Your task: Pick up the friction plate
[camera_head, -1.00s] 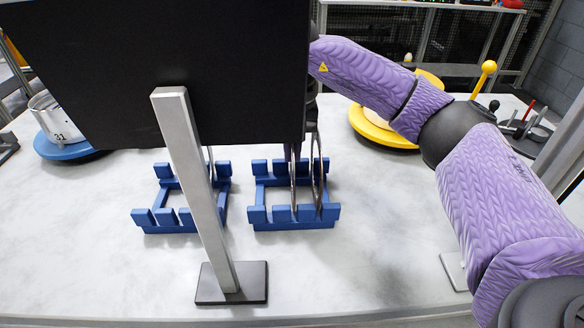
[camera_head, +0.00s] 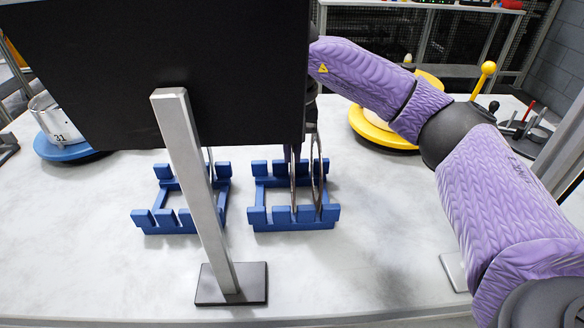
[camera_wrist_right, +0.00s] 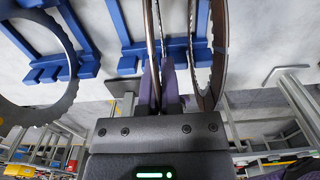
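Two thin metal ring plates stand on edge in the right-hand blue pallet (camera_head: 262,226). The left one is a friction plate (camera_head: 293,190), seen nearly edge-on. The other ring plate (camera_head: 318,170) stands just right of it. In the right wrist view, my right gripper (camera_wrist_right: 160,78) has its two narrow purple fingers close together, one on each side of the friction plate (camera_wrist_right: 151,25). The other ring plate (camera_wrist_right: 220,50) is to the right of the fingers. In the head view, a black panel hides most of my right gripper (camera_head: 291,150). My left gripper is not in view.
A black panel (camera_head: 180,70) on a grey post (camera_head: 190,150) blocks the view. A second blue pallet (camera_head: 165,225) stands left with a ring plate (camera_wrist_right: 62,60) in it. A yellow round base (camera_head: 375,130) is behind right, a blue one (camera_head: 62,150) at left.

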